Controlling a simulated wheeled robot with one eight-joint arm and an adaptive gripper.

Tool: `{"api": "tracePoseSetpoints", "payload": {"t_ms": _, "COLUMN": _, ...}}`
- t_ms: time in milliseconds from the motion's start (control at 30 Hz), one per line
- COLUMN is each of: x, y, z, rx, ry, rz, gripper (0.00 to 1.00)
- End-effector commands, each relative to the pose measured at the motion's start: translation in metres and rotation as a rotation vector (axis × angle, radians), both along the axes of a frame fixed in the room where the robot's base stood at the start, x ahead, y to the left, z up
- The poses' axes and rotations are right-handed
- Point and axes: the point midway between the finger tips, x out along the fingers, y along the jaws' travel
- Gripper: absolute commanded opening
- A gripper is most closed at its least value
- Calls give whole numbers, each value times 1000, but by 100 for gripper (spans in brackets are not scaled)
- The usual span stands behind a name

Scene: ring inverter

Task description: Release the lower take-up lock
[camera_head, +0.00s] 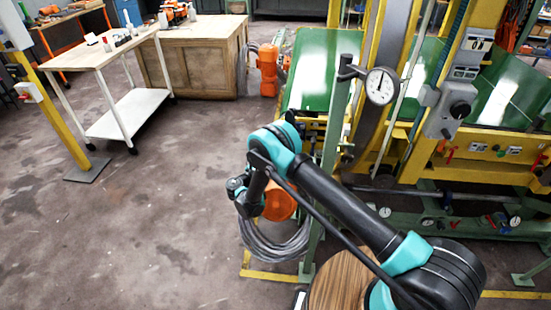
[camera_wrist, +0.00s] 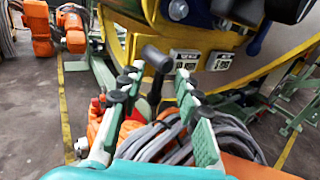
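In the wrist view, my gripper (camera_wrist: 157,78) is open, with its green and black fingers spread on either side of the picture's middle. No label shows whether this lever is the lower take-up lock. In the head view, my arm hides the gripper's fingers. Small red handles (camera_head: 449,154) show on the yellow machine front in that view.
Orange equipment with a grey cable coil (camera_wrist: 175,135) lies below my fingers; the coil (camera_head: 272,240) also shows beside my arm in the head view. A white-legged cart (camera_head: 130,108) stands left; the floor between is clear.

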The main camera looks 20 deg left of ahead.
Motion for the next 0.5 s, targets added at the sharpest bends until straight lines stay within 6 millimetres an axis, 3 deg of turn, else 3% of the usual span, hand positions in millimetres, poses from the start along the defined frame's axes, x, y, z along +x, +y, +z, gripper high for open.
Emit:
{"api": "tracePoseSetpoints", "payload": {"t_ms": 367, "x": 5, "y": -2, "z": 0, "rx": 0, "ry": 0, "rz": 1, "gripper": 33}}
{"api": "tracePoseSetpoints", "payload": {"t_ms": 500, "x": 5, "y": -2, "z": 0, "rx": 0, "ry": 0, "rz": 0, "gripper": 16}}
